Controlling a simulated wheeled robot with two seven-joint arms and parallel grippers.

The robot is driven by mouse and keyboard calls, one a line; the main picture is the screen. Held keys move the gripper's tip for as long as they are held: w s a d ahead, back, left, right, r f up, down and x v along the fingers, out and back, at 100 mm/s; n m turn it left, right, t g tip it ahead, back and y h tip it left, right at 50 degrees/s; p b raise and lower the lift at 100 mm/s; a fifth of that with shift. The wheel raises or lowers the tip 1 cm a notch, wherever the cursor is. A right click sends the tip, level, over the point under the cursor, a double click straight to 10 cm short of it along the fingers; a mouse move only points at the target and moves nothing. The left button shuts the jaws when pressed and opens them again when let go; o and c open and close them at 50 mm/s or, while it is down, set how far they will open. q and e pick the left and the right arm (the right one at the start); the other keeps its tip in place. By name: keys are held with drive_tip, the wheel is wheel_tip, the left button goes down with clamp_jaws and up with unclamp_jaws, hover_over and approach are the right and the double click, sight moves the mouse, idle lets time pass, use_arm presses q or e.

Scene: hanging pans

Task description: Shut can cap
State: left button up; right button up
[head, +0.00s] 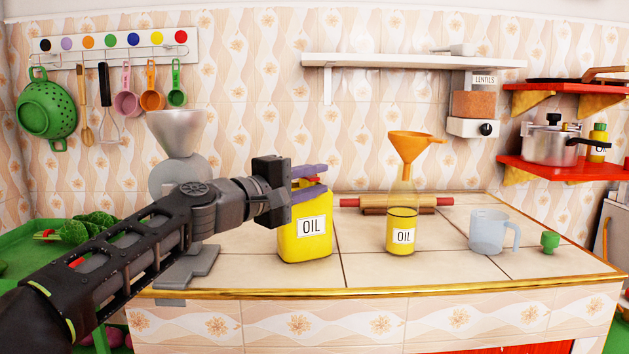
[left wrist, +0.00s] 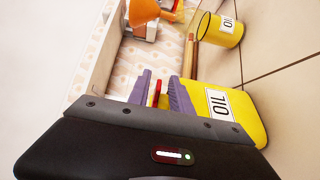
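The yellow oil can (head: 305,238) stands on the tiled counter, left of centre, with an OIL label on its front. It also shows in the left wrist view (left wrist: 240,118). My left gripper (head: 312,182) is at the top of the can, its two purple fingers spread with a gap between them. In the left wrist view, a small red piece (left wrist: 157,92) shows between the fingers (left wrist: 160,92); it looks like the can's cap, but the fingers partly hide it. I cannot tell how far the cap is closed. My right gripper is out of view.
A bottle (head: 402,225) of oil with an orange funnel (head: 412,146) stands right of the can. A rolling pin (head: 400,203) lies behind. A measuring cup (head: 490,231) and a green cap (head: 550,242) are further right. A grey metal device (head: 180,150) stands at left.

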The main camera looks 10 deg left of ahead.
use_arm(q)
drive_tip(key=shift+s+a, duration=0.3)
drive_tip(key=shift+s, duration=0.15)
drive_tip(key=b+v, duration=0.1)
drive_tip(key=v, duration=0.5)
drive_tip(key=shift+s+a+b, duration=0.15)
drive_tip(key=shift+s+b, duration=0.2)
